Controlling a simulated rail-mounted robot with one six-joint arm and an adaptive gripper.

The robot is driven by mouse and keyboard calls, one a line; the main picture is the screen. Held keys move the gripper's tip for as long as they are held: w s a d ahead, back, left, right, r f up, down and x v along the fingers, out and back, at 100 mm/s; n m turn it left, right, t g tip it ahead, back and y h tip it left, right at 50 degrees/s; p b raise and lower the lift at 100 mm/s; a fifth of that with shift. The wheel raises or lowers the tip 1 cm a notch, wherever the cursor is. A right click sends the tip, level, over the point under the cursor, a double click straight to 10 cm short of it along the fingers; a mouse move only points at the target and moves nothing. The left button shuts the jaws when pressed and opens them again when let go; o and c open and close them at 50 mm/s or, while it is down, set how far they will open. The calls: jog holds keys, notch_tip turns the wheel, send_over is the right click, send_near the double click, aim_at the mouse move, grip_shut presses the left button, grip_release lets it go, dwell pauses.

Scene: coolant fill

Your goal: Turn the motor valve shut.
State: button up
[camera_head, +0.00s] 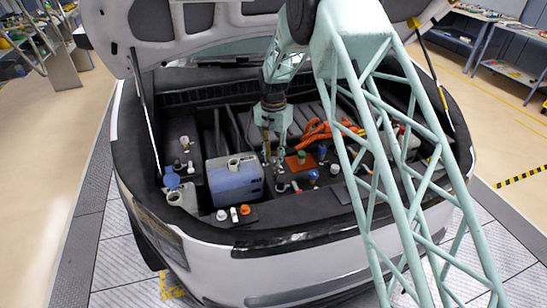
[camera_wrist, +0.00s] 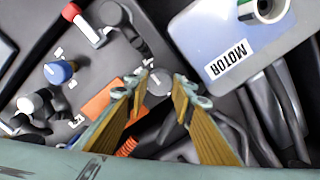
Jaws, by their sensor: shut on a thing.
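My gripper (camera_head: 267,157) points down into the engine bay, just right of the blue-white coolant tank (camera_head: 235,181). In the wrist view, my gripper's two tan fingers (camera_wrist: 161,84) stand on either side of a grey round knob (camera_wrist: 158,80), shut on it with a gap the knob's width. The tank, labelled MOTOR, is at the upper right there (camera_wrist: 238,48). The knob bears no readable label, so I cannot tell for certain that it is the motor valve. In the head view the fingers and clutter hide it.
An orange plate (camera_wrist: 103,98) lies beside the fingers. A blue cap (camera_wrist: 58,72) and a white cap (camera_wrist: 27,104) stand left of it, and a red-ended dark part (camera_wrist: 70,12) lies above. Orange cables (camera_head: 325,131) run behind. The raised hood (camera_head: 190,20) is overhead.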

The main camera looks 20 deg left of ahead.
aim_at(273, 159)
jog(key=o, duration=0.9)
jog(key=shift+r, duration=0.1)
jog(key=shift+r, duration=5.95)
